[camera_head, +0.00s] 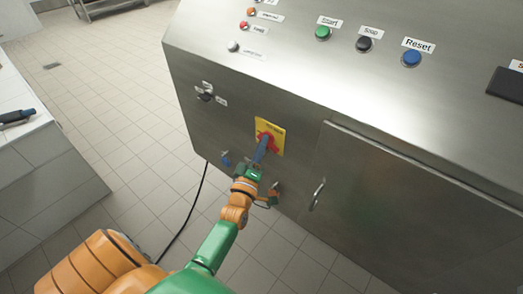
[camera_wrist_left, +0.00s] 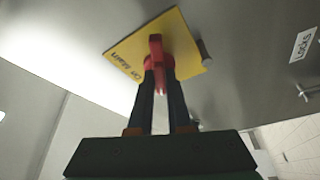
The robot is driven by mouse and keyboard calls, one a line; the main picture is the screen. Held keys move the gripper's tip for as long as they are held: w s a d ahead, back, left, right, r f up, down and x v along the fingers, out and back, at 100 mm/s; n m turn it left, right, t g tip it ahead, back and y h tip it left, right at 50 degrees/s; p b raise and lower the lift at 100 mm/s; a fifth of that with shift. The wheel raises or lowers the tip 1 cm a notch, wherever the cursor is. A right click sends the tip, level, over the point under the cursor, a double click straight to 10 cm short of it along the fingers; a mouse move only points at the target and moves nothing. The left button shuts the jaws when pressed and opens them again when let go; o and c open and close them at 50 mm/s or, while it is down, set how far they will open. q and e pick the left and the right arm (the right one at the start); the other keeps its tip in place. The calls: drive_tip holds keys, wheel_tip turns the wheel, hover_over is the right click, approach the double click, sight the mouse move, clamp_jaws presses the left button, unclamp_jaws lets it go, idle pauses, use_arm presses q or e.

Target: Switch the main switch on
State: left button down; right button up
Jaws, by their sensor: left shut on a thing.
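The main switch is a red rotary handle (camera_wrist_left: 156,47) on a yellow plate (camera_head: 276,130) on the front of the steel cabinet. In the left wrist view the yellow plate (camera_wrist_left: 128,52) carries the words "On" and "Main". My left gripper (camera_head: 262,147) reaches the switch from below. In the left wrist view its two dark fingers (camera_wrist_left: 160,72) are shut on the red handle, one on each side. The fingers hide part of the handle, so its exact setting is hard to read. My right gripper is not in view.
The cabinet (camera_head: 300,90) has green, black and blue buttons on its sloped top and a door handle (camera_head: 318,194) right of the switch. A black cable (camera_head: 190,212) runs down to the tiled floor. A white counter (camera_head: 20,110) stands at the left.

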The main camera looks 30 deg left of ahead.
use_arm(q)
drive_tip(key=shift+a+f+m+t+h+b, duration=0.1)
drive_tip(key=shift+m+t+h+b, duration=0.8)
drive_tip(key=shift+m, duration=1.9)
drive_tip(key=shift+a+f+m+t+h+b, duration=0.15)
drive_tip(key=shift+m+h+b, duration=1.35)
drive_tip(key=shift+m, duration=1.3)
drive_tip(key=shift+d+f+m+t+h+b, duration=0.1)
drive_tip(key=shift+m+t+h+b, duration=0.75)
drive_tip(key=shift+m, duration=1.95)
drive_tip(key=shift+g+h, duration=0.3)
drive_tip(key=shift+h, duration=0.25)
drive_tip(key=c, duration=0.9)
unclamp_jaws()
drive_tip(key=shift+r, duration=0.1)
drive_tip(key=shift+o, duration=0.2)
drive_tip(key=b+v, duration=0.1)
drive_tip(key=v, duration=0.6)
